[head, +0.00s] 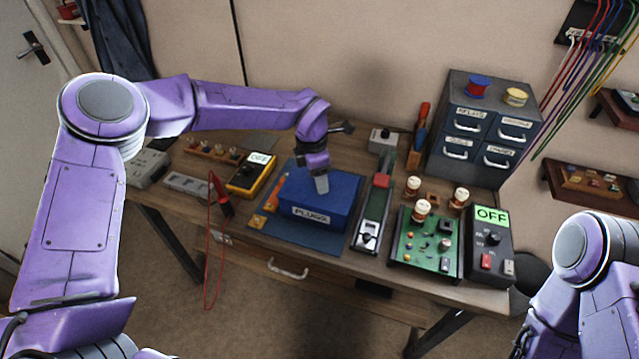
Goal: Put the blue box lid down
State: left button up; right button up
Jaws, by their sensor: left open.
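A blue box (317,215) with a white label reading "PLUGS" stands on a dark mat in the middle of the workbench. Its blue top (342,188) is flat and covers the box, so the lid looks shut; the inside is hidden. My left gripper (322,186) points down at the top of the box, its fingertips at or just above the lid. I cannot tell if they touch it. The left gripper is open. My right arm is at the lower right edge, and its gripper is out of the picture.
A yellow meter (250,177) and red probe (221,197) are left of the box. A slide device (371,220), a green circuit board (428,240) and a control box (489,240) reading "OFF" stand right. A drawer cabinet (484,127) is behind. Free bench is scarce.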

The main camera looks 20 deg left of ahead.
pick_arm(q)
jog(key=shift+f, duration=0.1)
grip_shut()
